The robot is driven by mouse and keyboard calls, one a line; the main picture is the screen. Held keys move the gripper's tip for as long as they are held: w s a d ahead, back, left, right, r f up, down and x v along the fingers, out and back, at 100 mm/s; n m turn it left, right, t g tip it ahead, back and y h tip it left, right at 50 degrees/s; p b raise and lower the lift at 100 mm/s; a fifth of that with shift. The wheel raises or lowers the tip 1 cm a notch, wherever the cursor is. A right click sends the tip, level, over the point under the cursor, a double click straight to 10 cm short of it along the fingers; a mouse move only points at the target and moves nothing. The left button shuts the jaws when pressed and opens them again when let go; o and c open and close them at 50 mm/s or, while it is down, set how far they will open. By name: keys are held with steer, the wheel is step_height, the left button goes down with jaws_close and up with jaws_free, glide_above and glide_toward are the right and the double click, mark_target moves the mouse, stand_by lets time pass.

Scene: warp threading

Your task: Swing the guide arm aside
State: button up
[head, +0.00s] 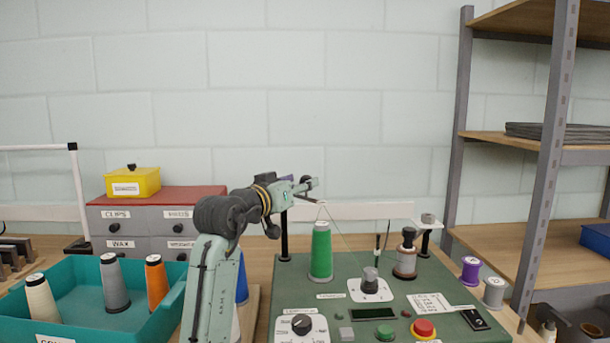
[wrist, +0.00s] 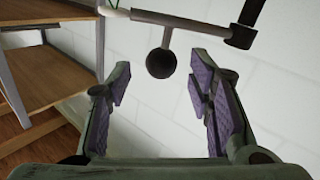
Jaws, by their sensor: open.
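My gripper (head: 309,185) is at the top of the post. In the wrist view its purple-padded jaws are open, with the knob seen between their tips and a gap on both sides. I cannot tell how deep the knob lies between them.
A green thread cone (head: 321,250) stands below the gripper, with a thread running toward a grey knob (head: 370,282). A brown spool (head: 406,255) and a red button (head: 424,328) are on the panel. A teal bin (head: 90,325) is left and a shelf rack (head: 548,170) right.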

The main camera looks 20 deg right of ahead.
steer(key=shift+p+x, duration=0.45)
steer(key=shift+x, duration=1.45)
steer(key=shift+c, duration=0.3)
jaws_close()
